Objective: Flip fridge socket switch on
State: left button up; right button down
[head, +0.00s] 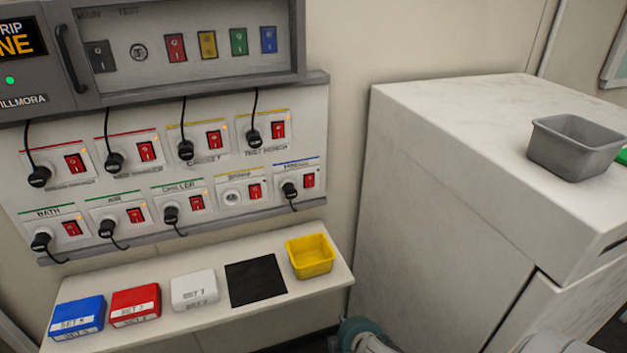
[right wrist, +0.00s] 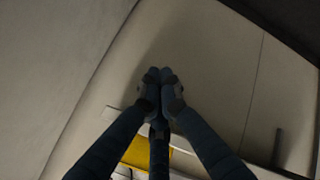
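The socket panel (head: 225,160) hangs on the wall in two rows, each socket with a red rocker switch. The lower-row socket at the right end has a blue stripe, a blurred label that I cannot read surely as fridge, a black plug (head: 289,189) in it and a red switch (head: 309,180). I cannot tell that switch's position. In the right wrist view my right gripper (right wrist: 160,76) has its fingertips together, with nothing seen between them. My left gripper is not in view.
A shelf (head: 215,320) below the panel carries blue (head: 77,317), red (head: 135,305) and white (head: 194,291) boxes, a black mat (head: 256,280) and a yellow bin (head: 310,257). A large white cabinet (head: 440,190) with a grey bin (head: 574,147) on top stands at right.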

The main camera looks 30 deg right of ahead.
aim_at(310, 183)
jog(key=w+d+r+n+t, duration=0.1)
jog(key=w+r+n+t, duration=0.1)
jog(key=r, duration=0.7)
jog(key=w+d+r+n+t+p, duration=0.1)
jog(key=w+r+n+t, duration=0.2)
jog(key=r, duration=0.7)
jog(key=w+d+r+n+t, duration=0.1)
jog(key=w+r+n+t, duration=0.1)
jog(key=w+r, duration=0.4)
notch_tip(310, 183, up, 3)
jog(key=shift+w+r+n+t, duration=0.2)
jog(key=shift+n+t, duration=0.1)
jog(key=shift+n, duration=0.2)
jog(key=shift+f, duration=0.1)
jog(key=p+x, duration=0.3)
jog(key=x, duration=1.1)
jog(key=shift+d, duration=0.15)
